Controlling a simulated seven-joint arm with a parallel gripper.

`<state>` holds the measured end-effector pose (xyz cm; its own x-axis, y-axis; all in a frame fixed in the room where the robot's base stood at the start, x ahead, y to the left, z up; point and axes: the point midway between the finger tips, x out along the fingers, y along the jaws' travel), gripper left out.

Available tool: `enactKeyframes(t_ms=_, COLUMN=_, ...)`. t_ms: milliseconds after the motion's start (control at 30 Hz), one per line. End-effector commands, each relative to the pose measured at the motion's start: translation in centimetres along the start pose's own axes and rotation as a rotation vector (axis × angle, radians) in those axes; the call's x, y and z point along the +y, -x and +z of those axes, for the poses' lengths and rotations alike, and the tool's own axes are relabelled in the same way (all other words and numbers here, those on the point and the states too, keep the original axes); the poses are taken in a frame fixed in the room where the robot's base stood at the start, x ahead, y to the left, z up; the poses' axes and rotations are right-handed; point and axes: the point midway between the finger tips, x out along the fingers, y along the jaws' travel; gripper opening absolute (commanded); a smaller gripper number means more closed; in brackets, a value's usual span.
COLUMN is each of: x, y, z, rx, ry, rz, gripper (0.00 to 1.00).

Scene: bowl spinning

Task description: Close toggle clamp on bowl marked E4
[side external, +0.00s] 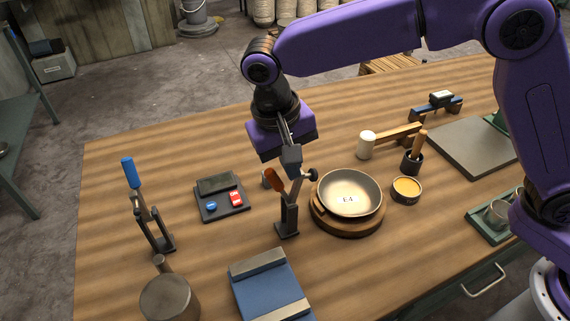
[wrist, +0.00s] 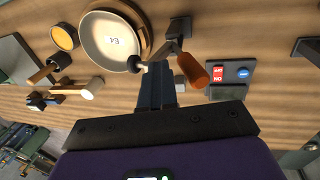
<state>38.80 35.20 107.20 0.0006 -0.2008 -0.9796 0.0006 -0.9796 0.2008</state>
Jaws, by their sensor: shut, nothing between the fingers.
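The bowl marked E4 (side external: 347,186) sits on a round wooden base (side external: 350,226); it also shows in the wrist view (wrist: 101,48). The toggle clamp (side external: 288,216) with an orange handle (side external: 274,181) stands at the bowl's left. Its handle tilts up to the left, and its arm ends in a dark tip (side external: 313,174) near the bowl's rim. I cannot tell whether the tip touches the rim. My gripper (side external: 291,163) is shut and empty, just above the clamp. In the wrist view its fingers (wrist: 157,72) lie between the dark tip and the orange handle (wrist: 195,70).
A second clamp with a blue handle (side external: 128,172) stands at the left. A mallet (side external: 368,145), a mortar (side external: 411,162) and a yellow-filled cup (side external: 406,190) stand right of the bowl. A blue plate (side external: 265,287) lies in front.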

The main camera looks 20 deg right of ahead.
Motion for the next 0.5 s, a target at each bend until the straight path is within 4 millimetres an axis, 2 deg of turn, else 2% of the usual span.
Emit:
enactKeyframes(t_ms=267, x=1.9, y=-0.4, z=0.0, rx=-0.003, ry=-0.005, rz=-0.142, gripper=0.0)
enactKeyframes(t_ms=500, x=4.1, y=-1.5, z=0.0, rx=-0.002, ry=-0.009, rz=-0.362, gripper=0.0)
